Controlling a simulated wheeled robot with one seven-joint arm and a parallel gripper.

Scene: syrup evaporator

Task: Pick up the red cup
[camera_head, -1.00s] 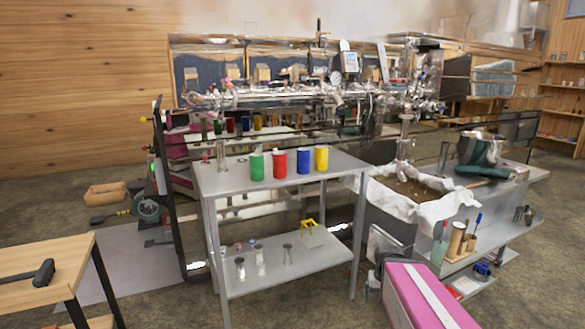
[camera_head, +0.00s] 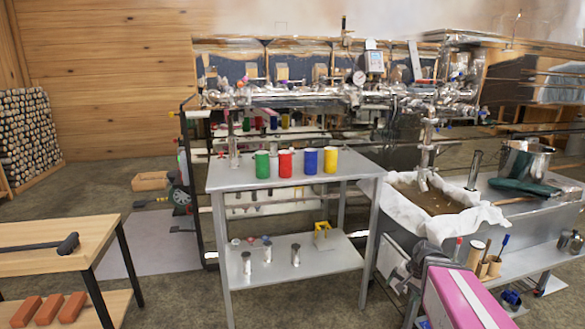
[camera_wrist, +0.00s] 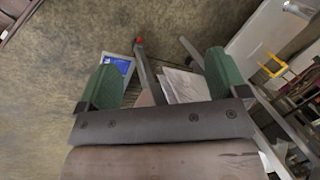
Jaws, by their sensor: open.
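The red cup (camera_head: 285,163) stands upright on the top of the grey metal table (camera_head: 240,182) in the head view. It is in a row between the green cup (camera_head: 262,164) on its left and the blue cup (camera_head: 310,161) on its right. The yellow cup (camera_head: 330,159) is at the right end.
A wooden table (camera_head: 75,236) with a hammer (camera_head: 45,243) stands at the left, with orange bricks (camera_head: 45,309) on its lower shelf. The evaporator pan (camera_head: 430,200) adjoins the metal table. Floor is open between the tables.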

